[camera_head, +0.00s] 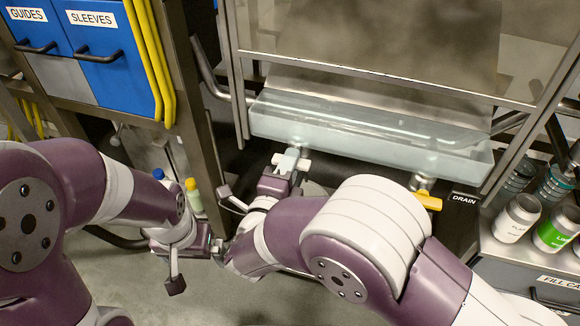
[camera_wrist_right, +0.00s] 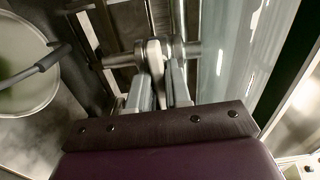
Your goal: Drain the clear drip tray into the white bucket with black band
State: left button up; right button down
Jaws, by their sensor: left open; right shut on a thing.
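The clear drip tray (camera_head: 365,132) is a long, pale, see-through trough across the machine's front; its side also shows in the right wrist view (camera_wrist_right: 222,50). My right gripper (camera_head: 291,160) is under the tray's left part. In the right wrist view, it (camera_wrist_right: 160,85) is shut on a pale lever (camera_wrist_right: 154,52) beside a metal pipe. My left gripper (camera_head: 217,248) is open, lower left of the right one, partly hidden at the right forearm. A round whitish container (camera_wrist_right: 28,38), perhaps the bucket, shows at left in the wrist view; no black band is visible.
A yellow handle (camera_head: 428,201) sits below the tray's right end, beside the DRAIN label (camera_head: 465,199). Cans (camera_head: 517,217) stand on a right-hand shelf. Blue drawers (camera_head: 100,45) and bottles (camera_head: 193,192) are at left. Metal posts frame the machine.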

pick_arm(q)
jog(key=shift+f, duration=0.2)
pick_arm(e)
jog(key=shift+m, duration=0.3)
jog(key=c, duration=1.1)
grip_release()
jog(key=shift+c, duration=0.2)
